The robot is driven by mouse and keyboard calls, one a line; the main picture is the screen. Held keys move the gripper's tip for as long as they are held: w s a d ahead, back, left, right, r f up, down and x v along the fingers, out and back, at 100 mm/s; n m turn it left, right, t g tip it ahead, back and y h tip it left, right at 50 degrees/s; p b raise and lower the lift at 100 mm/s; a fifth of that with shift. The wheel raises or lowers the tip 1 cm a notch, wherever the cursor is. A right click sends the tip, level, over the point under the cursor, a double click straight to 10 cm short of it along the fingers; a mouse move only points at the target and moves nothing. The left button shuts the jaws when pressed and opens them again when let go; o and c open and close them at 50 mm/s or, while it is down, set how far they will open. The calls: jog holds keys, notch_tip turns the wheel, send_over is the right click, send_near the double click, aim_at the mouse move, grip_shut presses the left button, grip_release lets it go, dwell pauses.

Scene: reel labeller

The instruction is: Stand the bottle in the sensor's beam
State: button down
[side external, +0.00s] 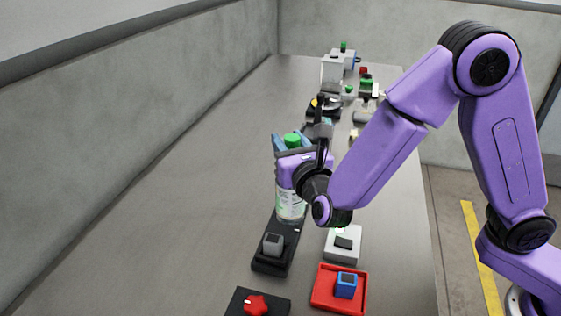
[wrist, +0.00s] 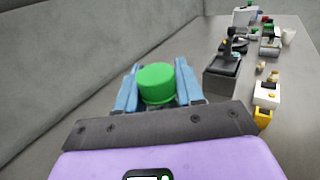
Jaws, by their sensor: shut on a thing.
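The bottle is clear with a pale label (side external: 290,205) and a green cap (side external: 292,140); the cap also shows in the wrist view (wrist: 157,84). My gripper (side external: 290,150) is shut on the bottle just below the cap, with blue fingers on either side (wrist: 158,92). The bottle looks upright. Its bottom is at the far end of a black base with a grey block (side external: 273,244); I cannot tell if it touches. Which device is the sensor is not clear, and no beam shows.
A white box with a black top piece (side external: 343,243), a red tray with a blue block (side external: 340,287) and a black box with a red knob (side external: 257,304) stand at the front. Several devices line the table's far right (side external: 333,72). The table's left side is clear.

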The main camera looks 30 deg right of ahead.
jog(key=shift+w+a+f, duration=0.15)
jog(key=shift+w+f, duration=0.15)
jog(key=shift+f, duration=0.6)
jog(key=shift+w+a+f, duration=0.15)
jog(key=shift+w+f, duration=0.2)
jog(key=shift+f, duration=0.55)
jog(key=shift+w+a+f, duration=0.15)
jog(key=shift+w+f, duration=0.15)
jog(key=shift+f, duration=0.75)
jog(key=c, duration=0.7)
grip_release()
jog(key=s, duration=0.4)
jog(key=s+a, duration=0.1)
jog(key=s, duration=0.3)
jog(key=s+a, duration=0.1)
jog(key=s, duration=0.3)
jog(key=shift+a, duration=0.15)
jog(key=shift+w, duration=0.1)
